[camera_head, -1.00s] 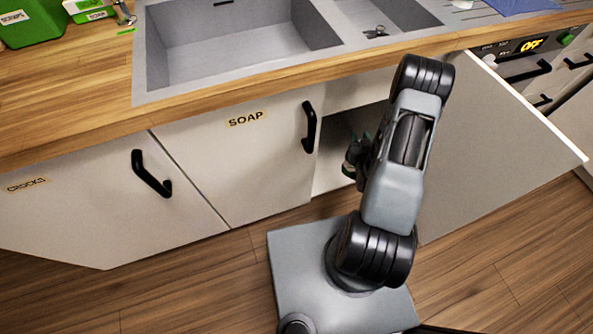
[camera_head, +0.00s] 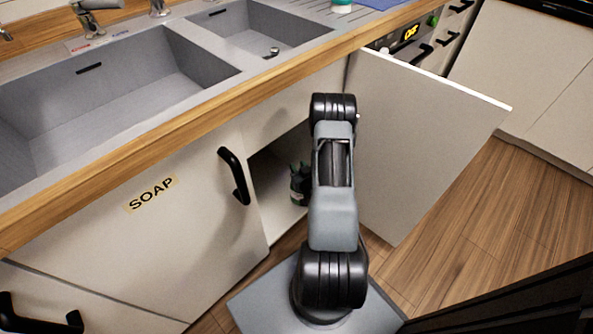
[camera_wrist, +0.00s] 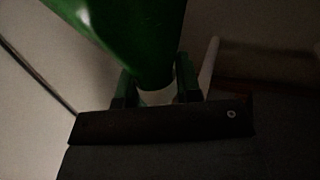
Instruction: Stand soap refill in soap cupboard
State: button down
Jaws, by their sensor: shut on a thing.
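My gripper (camera_wrist: 157,92) is shut on a green thing (camera_wrist: 135,35), which looks like the soap refill. A pale part of it shows between the fingers in the wrist view. In the head view my gripper end (camera_head: 300,185) is small and dark, partly hidden by my arm, in the opening beside the shut door; the held thing is not clear there. The SOAP-labelled cupboard door (camera_head: 190,225) is shut, with a black handle. Right of it is an open, shadowed cupboard space (camera_head: 275,180). Whether this space belongs to the soap cupboard cannot be told.
An open white door (camera_head: 425,140) stands out to the right of my arm. A wooden worktop edge (camera_head: 225,105) and a double sink (camera_head: 120,95) lie above. Wooden floor (camera_head: 500,205) is free at the right.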

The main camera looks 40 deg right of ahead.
jog(key=w+d+f+b, duration=0.6)
jog(key=w+d+f, duration=0.1)
jog(key=f, duration=0.4)
jog(key=shift+w+d+f, duration=0.2)
jog(key=shift+w, duration=0.1)
jog(key=shift+f, duration=0.1)
jog(key=shift+f, duration=0.1)
jog(key=c, duration=0.8)
grip_release()
